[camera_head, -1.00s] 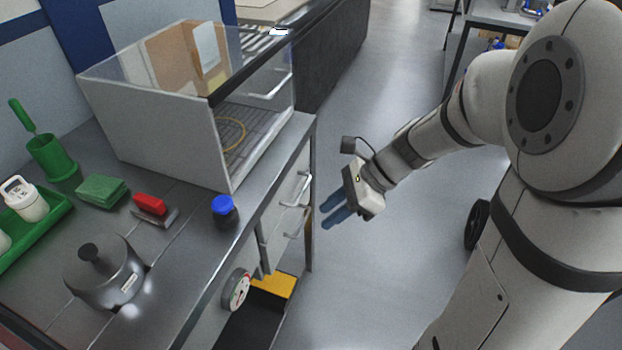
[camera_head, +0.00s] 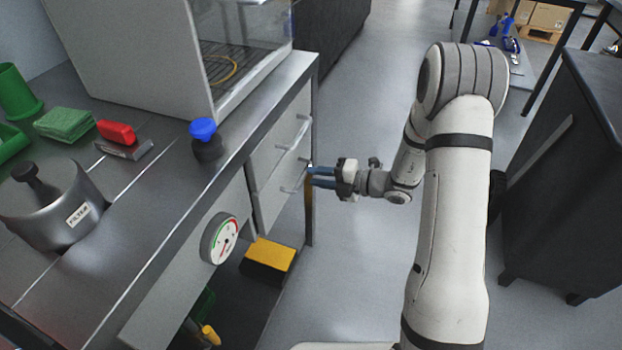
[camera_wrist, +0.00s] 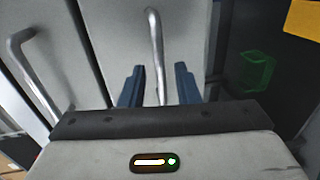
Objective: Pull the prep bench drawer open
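The prep bench (camera_head: 150,215) stands at the left, with two grey fronts on its end section, each with a bar handle. The upper handle (camera_head: 293,134) and lower handle (camera_head: 294,184) show in the head view. Both fronts look closed. My gripper (camera_head: 314,177) is at the lower handle, its blue fingers pointing at the front. In the wrist view, the lower handle (camera_wrist: 154,45) runs between my two parted fingers (camera_wrist: 159,88), with a gap visible on each side. The upper handle (camera_wrist: 32,75) lies off to the left there.
A pressure gauge (camera_head: 220,239) sticks out from the bench front, and a yellow-topped block (camera_head: 270,256) sits low below the drawers. A blue-capped bottle (camera_head: 205,140) stands near the bench edge. A dark cabinet (camera_head: 570,170) is at the right. Open floor lies between.

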